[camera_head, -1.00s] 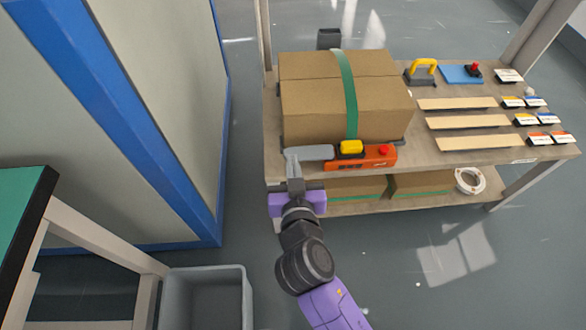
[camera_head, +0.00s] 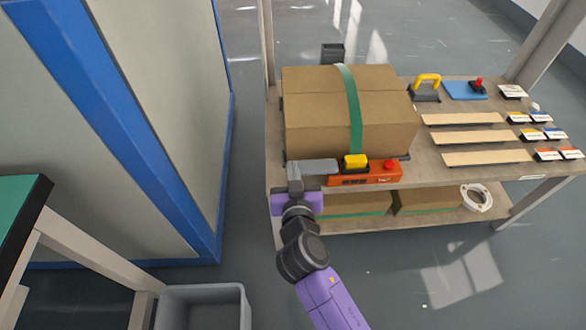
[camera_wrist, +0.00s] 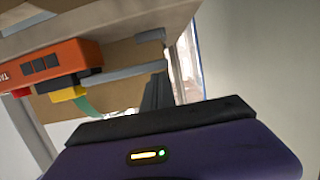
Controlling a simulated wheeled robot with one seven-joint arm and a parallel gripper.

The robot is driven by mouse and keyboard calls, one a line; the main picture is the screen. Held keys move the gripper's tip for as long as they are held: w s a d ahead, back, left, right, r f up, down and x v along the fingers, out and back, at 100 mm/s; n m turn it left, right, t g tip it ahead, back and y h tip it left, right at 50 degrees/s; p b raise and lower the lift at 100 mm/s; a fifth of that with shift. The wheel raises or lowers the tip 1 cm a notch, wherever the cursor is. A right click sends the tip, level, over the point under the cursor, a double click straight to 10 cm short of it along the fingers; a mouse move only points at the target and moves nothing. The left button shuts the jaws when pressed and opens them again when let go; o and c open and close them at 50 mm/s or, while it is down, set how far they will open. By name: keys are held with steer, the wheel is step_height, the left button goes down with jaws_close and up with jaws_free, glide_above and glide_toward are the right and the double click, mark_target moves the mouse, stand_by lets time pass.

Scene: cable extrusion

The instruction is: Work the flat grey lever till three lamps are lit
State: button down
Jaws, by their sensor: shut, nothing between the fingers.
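The flat grey lever (camera_head: 318,167) sticks out to the left from an orange strapping tool (camera_head: 366,178) at the front of a strapped cardboard box (camera_head: 318,125). The tool has a yellow block (camera_head: 355,161) and a red knob (camera_head: 389,165). In the wrist view the lever (camera_wrist: 135,71) runs across the middle, and the three small lamp windows (camera_wrist: 40,64) on the orange body look dark. My gripper (camera_head: 293,172) is shut and empty at the lever's left end; whether it touches the lever is unclear. Its dark fingers (camera_wrist: 158,92) show beside the lever's end.
The box stands on a bench (camera_head: 440,143) with wooden strips, small label cards, a yellow-handled tool (camera_head: 426,88) and a blue pad (camera_head: 464,90). A lower shelf holds boxes and a white roll (camera_head: 477,198). A blue-framed panel (camera_head: 160,130) stands left; a grey bin (camera_head: 203,306) is below.

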steer(key=shift+f, duration=0.1)
steer(key=f+b, duration=0.1)
steer(key=f+n+b, duration=0.2)
steer(key=b, duration=0.1)
steer(key=shift+a+f+h, duration=0.1)
steer(key=shift+a+h, duration=0.15)
steer(key=shift+h, duration=0.15)
steer(key=shift+d+f+b, duration=0.1)
steer(key=shift+f+b, duration=0.5)
steer(key=shift+b, duration=0.2)
steer(key=shift+f, duration=0.1)
